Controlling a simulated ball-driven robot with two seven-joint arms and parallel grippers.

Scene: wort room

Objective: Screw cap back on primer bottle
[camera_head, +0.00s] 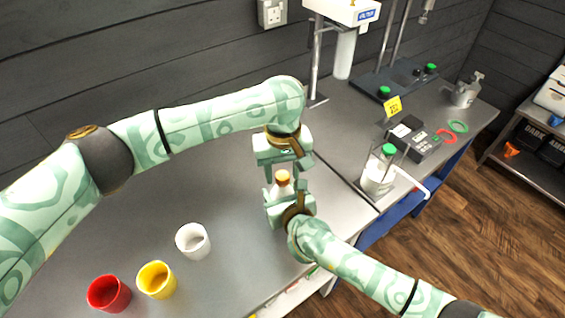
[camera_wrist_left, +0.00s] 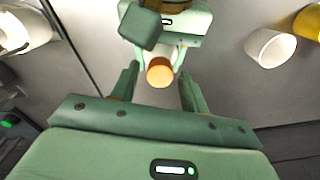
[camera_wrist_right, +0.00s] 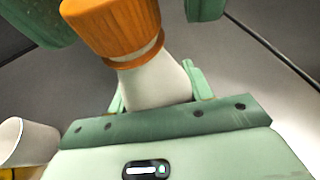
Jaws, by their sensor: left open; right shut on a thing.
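The primer bottle (camera_head: 281,193) is small and white. Its orange cap (camera_head: 283,176) sits on top, also seen in the left wrist view (camera_wrist_left: 159,72). In the right wrist view, a thin pale strip shows between the cap (camera_wrist_right: 112,22) and an orange ring at the neck of the bottle (camera_wrist_right: 158,86). My right gripper (camera_head: 284,194) is shut on the bottle's body and holds it roughly upright. My left gripper (camera_wrist_left: 159,88) is open, with one finger on each side of the cap and visible gaps between. Whether the cap is tight cannot be told.
White (camera_head: 193,241), yellow (camera_head: 157,280) and red (camera_head: 109,293) cups stand at the front left of the grey bench. A green-capped bottle (camera_head: 377,180) and a dark device (camera_head: 412,139) are to the right. The bench's front edge lies near my right gripper.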

